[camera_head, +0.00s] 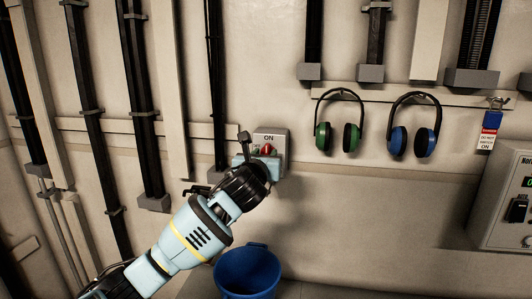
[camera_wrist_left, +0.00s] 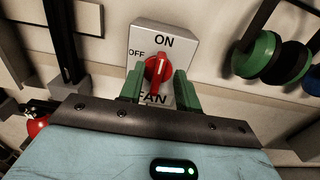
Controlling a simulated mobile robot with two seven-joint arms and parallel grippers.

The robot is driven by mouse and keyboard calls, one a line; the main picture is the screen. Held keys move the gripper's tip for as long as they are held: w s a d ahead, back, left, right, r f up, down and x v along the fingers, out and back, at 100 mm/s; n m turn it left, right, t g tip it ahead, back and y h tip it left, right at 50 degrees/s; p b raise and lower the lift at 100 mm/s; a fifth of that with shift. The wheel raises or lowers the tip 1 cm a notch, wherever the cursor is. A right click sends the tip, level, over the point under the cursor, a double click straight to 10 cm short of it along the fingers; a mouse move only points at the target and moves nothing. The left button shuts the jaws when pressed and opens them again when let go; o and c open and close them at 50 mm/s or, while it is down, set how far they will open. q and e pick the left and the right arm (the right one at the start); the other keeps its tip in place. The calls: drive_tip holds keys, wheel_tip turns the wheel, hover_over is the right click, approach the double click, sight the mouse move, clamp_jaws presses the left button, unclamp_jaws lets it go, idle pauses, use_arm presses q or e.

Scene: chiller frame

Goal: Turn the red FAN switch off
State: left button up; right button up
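The red FAN switch (camera_wrist_left: 158,70) is a round red knob on a grey plate (camera_wrist_left: 185,45) marked ON at the top, OFF at the left and FAN below. The knob's grip stands roughly upright, its white mark toward ON. In the head view the plate (camera_head: 270,136) is on the wall and the red knob (camera_head: 267,149) is partly covered by my gripper. My left gripper (camera_wrist_left: 158,86) is open, its green fingers either side of the knob's lower part. Whether they touch it is unclear. My right gripper is not in view.
Green earmuffs (camera_head: 323,136) and blue earmuffs (camera_head: 397,141) hang right of the switch. A blue and red tag (camera_head: 488,132) hangs farther right, above a grey control box (camera_head: 508,200). A blue bucket (camera_head: 247,272) stands below. Dark vertical pipes (camera_head: 140,100) line the wall at left.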

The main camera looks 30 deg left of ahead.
use_arm(q)
drive_tip(key=shift+x, duration=1.2)
drive_tip(key=shift+c, duration=0.4)
clamp_jaws()
